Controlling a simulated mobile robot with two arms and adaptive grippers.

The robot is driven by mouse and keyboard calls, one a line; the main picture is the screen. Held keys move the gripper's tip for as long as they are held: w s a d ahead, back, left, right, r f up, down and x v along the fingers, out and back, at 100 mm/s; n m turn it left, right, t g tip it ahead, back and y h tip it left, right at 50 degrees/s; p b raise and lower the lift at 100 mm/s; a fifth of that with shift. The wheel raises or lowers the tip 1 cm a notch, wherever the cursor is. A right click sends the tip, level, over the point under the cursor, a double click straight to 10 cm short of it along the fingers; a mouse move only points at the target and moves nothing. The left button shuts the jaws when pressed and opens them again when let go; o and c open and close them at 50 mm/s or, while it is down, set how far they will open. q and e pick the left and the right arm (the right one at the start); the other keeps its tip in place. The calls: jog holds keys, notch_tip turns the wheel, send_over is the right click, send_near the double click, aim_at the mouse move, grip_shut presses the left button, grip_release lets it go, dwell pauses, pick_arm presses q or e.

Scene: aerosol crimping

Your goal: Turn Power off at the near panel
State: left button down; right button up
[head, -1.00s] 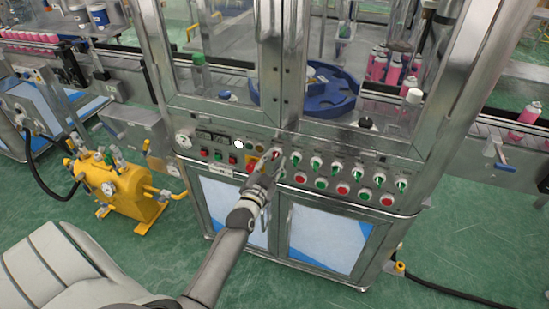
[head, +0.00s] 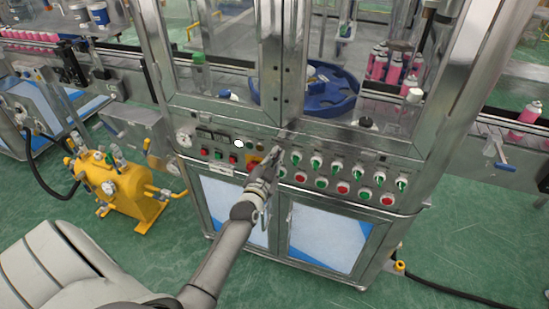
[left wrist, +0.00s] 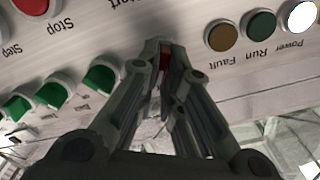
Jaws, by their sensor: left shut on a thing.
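The near panel (head: 400,172) is a metal strip of switches, buttons and lamps on the front of the glazed machine. My left gripper (head: 276,156) is at its middle, left of the row of green switches. In the left wrist view the gripper (left wrist: 161,50) is shut on a small red switch knob (left wrist: 165,62), mostly hidden by the fingers. The white lamp labelled Power (left wrist: 300,16) looks bright; it also shows in the head view (head: 238,144). The knob's own label is hidden. My right gripper is not in view.
Green switches (head: 317,161) and red and green buttons crowd the panel right of the gripper. A Run lamp (left wrist: 262,23) and a Fault lamp (left wrist: 222,36) sit beside Power. A yellow pump unit (head: 125,195) stands on the floor at left. Open green floor lies in front.

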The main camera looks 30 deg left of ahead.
pick_arm(q)
jog(key=shift+n, duration=0.3)
jog(key=n, duration=0.7)
jog(key=a+n+p, duration=0.1)
jog(key=n, duration=0.3)
jog(key=shift+s, duration=0.15)
jog(key=shift+n, duration=0.3)
dwell(0.3)
jog(key=c, duration=1.6)
grip_release()
jog(key=v, duration=1.2)
